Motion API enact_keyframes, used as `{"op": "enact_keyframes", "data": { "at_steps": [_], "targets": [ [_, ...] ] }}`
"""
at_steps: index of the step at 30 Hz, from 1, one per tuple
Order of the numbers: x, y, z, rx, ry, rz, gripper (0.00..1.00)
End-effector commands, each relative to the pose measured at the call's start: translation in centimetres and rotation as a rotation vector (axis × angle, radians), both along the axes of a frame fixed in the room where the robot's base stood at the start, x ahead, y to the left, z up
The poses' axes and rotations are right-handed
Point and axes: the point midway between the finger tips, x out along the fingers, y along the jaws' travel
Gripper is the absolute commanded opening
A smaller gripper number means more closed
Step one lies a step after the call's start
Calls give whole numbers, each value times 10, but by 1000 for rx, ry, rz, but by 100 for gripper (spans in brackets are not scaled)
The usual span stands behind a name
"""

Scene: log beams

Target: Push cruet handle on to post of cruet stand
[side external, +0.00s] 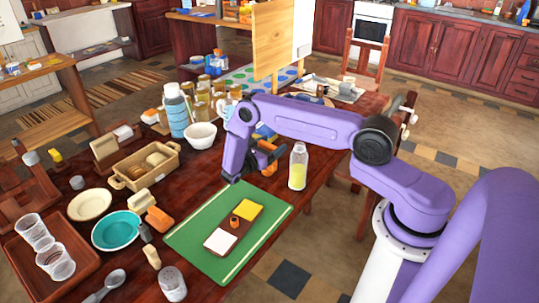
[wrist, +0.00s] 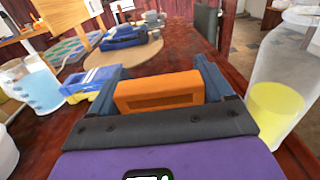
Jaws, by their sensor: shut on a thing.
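My gripper (side external: 266,159) is shut on an orange piece, which looks like the cruet handle (wrist: 158,90). In the wrist view the blue-grey fingers stand on either side of this blocky piece, which has a recessed face. In the side view the orange piece (side external: 272,152) is partly hidden by my wrist and fingers. What looks like the cruet stand (side external: 227,229) is a brown board lying on the green mat (side external: 190,240), with a white square, a yellow square and a small orange-brown post (side external: 235,221) between them. The handle is held above and behind the stand, apart from it.
A bottle with yellow liquid (side external: 298,168) stands close to the right of my gripper; it is large in the wrist view (wrist: 282,90). A white bowl (side external: 200,135), jars and a blue bottle (side external: 177,110) stand behind. A teal bowl (side external: 117,230) and basket (side external: 146,165) lie left.

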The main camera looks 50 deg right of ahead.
Motion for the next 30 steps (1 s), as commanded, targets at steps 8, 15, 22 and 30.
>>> {"op": "enact_keyframes", "data": {
  "at_steps": [8,15,22,30],
  "targets": [
    [1,0,22,0,-2,0,34],
    [1,0,61,0,-3,0,34],
    [0,0,90,0,-2,0,34],
    [1,39,99,3,0,25,34]
  ]
}}
